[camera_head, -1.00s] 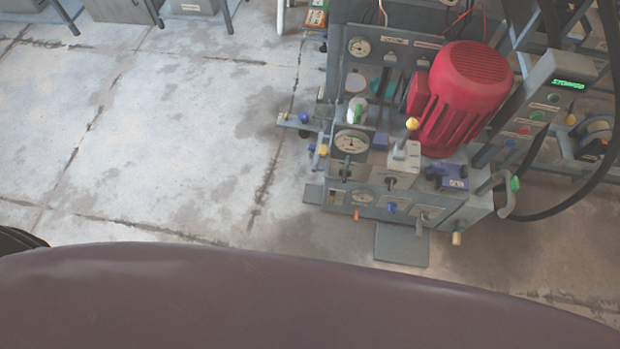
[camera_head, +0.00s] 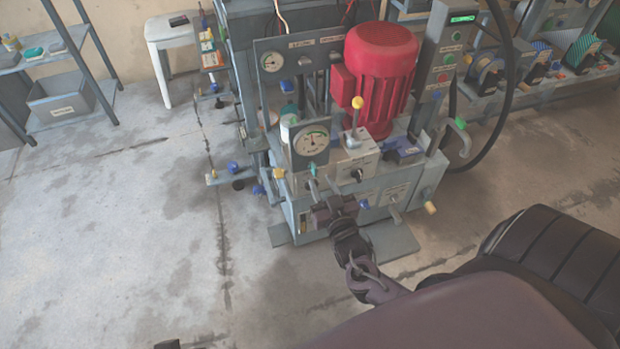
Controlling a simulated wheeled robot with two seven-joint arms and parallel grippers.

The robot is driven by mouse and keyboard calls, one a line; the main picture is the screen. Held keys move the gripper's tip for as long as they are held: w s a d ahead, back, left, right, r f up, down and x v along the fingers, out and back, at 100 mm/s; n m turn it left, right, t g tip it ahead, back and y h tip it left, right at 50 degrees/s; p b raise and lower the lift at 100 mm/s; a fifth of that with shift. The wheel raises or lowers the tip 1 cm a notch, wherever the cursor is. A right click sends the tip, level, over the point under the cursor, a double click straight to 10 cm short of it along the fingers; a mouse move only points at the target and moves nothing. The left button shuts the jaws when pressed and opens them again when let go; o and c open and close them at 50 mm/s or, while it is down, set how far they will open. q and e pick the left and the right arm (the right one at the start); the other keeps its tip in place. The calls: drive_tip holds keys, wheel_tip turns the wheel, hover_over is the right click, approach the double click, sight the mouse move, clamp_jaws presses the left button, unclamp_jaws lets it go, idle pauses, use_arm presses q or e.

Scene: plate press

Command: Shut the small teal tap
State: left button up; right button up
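The small teal tap (camera_head: 312,168) shows as a thin teal handle just below the round pressure gauge (camera_head: 311,140) on the front of the press. My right gripper (camera_head: 324,190) is in front of the press, just below the tap. Its two fingers point up toward the panel and look spread apart, with nothing seen between them. A gap shows between the fingertips and the tap, though depth is hard to judge. The gripper body hides part of the lower front panel.
A red motor (camera_head: 380,75) and a yellow-knobbed lever (camera_head: 357,104) stand behind and right of the tap. A green-ended handle (camera_head: 460,123) sticks out at the right. A white stool (camera_head: 172,42) and a shelf (camera_head: 62,100) stand at left. Floor at left is clear.

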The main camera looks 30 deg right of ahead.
sight(316, 172)
drive_tip(key=shift+b+x, duration=0.35)
drive_tip(key=shift+x, duration=2)
drive_tip(key=shift+a, duration=0.1)
drive_tip(key=shift+c, duration=0.3)
clamp_jaws()
